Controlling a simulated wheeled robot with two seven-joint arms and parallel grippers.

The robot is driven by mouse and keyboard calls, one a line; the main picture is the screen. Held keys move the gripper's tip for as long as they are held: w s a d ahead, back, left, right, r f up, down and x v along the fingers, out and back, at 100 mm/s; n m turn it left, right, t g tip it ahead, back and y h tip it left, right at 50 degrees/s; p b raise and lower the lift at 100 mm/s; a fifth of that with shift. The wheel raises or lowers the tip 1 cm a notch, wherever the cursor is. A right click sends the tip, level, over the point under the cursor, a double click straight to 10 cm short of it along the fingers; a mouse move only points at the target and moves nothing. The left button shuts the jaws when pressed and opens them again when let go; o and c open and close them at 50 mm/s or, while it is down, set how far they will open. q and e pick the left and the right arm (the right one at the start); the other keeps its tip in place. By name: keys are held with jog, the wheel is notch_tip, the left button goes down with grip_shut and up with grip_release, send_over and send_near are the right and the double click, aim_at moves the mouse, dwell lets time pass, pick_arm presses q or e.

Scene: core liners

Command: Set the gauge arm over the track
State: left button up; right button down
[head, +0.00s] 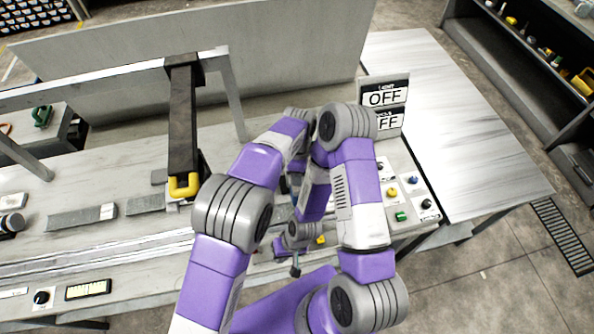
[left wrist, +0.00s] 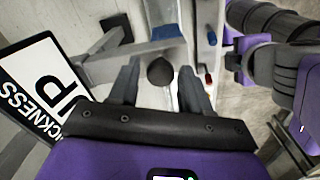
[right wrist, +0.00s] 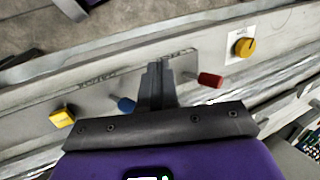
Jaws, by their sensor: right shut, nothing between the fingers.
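In the left wrist view a grey gauge arm (left wrist: 125,66) runs beside a tilted sign (left wrist: 40,85) with "THICKNESS" and "UP" readable. A dark round knob (left wrist: 160,72) shows between the parted fingers of my left gripper (left wrist: 158,92); I cannot tell whether they touch it. The head view hides this gripper behind my arm links. My right gripper (right wrist: 157,82) is shut and empty above the front panel, between a blue knob (right wrist: 124,105) and a red knob (right wrist: 210,80). In the head view the right gripper (head: 295,268) is low at the bench front. The pale track (head: 110,255) runs along the bench.
A dark bar with a yellow handle (head: 184,186) hangs from the frame left of my arms. A sign reading "OFF" (head: 384,98) stands behind the control panel, which has several knobs. A yellow dial (right wrist: 244,46) is near my right gripper. The right tabletop (head: 460,120) is clear.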

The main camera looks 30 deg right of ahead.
pick_arm(q)
jog(key=shift+o, duration=0.6)
notch_tip(320, 180, up, 8)
jog(key=shift+f, duration=0.25)
pick_arm(e)
jog(key=shift+f, duration=0.2)
